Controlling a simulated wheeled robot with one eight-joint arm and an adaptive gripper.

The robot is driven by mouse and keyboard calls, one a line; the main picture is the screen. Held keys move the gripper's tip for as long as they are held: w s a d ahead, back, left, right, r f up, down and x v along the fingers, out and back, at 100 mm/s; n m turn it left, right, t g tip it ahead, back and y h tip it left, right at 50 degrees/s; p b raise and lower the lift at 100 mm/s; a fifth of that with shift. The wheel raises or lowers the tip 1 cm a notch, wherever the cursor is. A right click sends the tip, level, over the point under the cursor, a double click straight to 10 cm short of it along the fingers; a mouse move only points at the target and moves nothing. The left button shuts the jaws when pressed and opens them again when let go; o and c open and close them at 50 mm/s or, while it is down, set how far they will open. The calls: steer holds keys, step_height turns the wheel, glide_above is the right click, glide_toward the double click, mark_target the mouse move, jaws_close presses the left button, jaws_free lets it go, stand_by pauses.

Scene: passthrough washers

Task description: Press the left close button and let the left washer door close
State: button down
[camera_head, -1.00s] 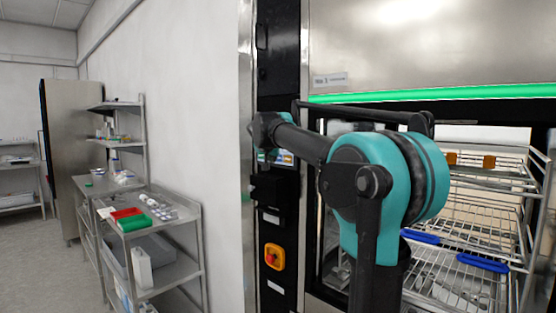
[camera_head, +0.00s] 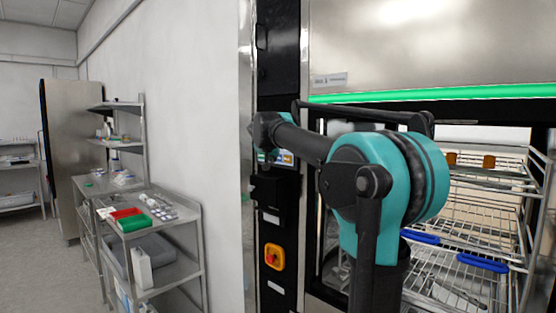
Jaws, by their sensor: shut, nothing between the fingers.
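The left washer's glass doorway (camera_head: 480,135) stands open, with wire racks (camera_head: 470,220) visible inside. A green light strip (camera_head: 430,95) glows above the opening. A small lit control panel (camera_head: 287,158) sits on the black column left of the opening, largely covered by my arm. The close button cannot be made out. My arm reaches left across the doorway to the column. My gripper (camera_head: 272,190) is a dark shape in front of the column just below the panel. It is shut and empty. Whether its fingertips touch anything cannot be told.
An orange and red rotary switch (camera_head: 274,256) is lower on the column. Blue-handled racks (camera_head: 482,263) fill the lower opening behind my arm. At left, a steel trolley (camera_head: 190,212) holds red and green racks (camera_head: 128,219), with open floor beyond.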

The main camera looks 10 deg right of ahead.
steer(key=shift+w+d, duration=0.1)
steer(key=shift+d, duration=0.05)
stand_by(0.3)
steer(key=shift+w+d, duration=0.15)
steer(key=shift+d, duration=0.05)
